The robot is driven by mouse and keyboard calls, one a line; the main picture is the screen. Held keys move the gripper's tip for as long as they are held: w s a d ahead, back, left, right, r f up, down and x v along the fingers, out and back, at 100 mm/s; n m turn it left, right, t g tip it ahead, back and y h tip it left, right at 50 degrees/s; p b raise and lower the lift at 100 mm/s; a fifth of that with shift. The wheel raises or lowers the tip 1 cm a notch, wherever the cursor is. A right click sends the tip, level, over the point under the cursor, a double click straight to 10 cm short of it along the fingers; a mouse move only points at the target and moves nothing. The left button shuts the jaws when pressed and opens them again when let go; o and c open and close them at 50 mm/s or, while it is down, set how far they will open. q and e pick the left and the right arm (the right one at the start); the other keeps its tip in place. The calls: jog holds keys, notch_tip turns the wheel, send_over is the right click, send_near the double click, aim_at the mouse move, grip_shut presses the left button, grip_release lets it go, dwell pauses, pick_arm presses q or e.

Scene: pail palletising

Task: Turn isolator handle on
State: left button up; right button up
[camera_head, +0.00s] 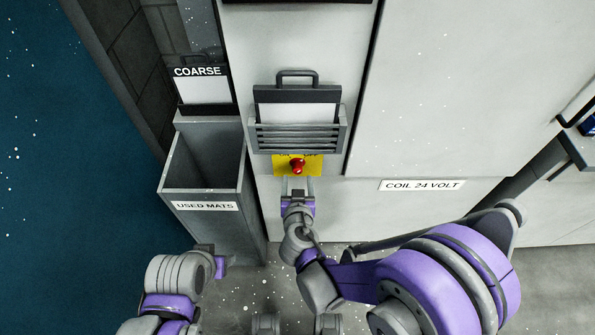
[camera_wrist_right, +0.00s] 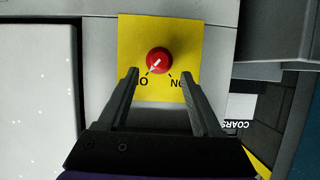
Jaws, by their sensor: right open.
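The isolator handle (camera_head: 297,166) is a round red knob on a yellow plate (camera_head: 281,170) low on the grey cabinet front. In the right wrist view the knob (camera_wrist_right: 159,61) has a white mark pointing down left, toward a label partly hidden by a finger, with an O showing. The other label, upside down, reads ON. My right gripper (camera_head: 297,184) is open just below the knob in the head view. Its fingers (camera_wrist_right: 158,92) point at the plate, either side of the knob's line, apparently not touching it. My left gripper (camera_head: 220,266) is at lower left, its fingers not visible.
A louvred holder (camera_head: 297,140) with a white card is just above the plate. A grey bin labelled USED MATS (camera_head: 205,206) stands to the left, below a COARSE holder (camera_head: 202,88).

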aim_at(297, 171)
jog(key=x, duration=0.5)
jog(key=shift+w+f, duration=0.15)
jog(key=shift+w, duration=0.25)
grip_shut()
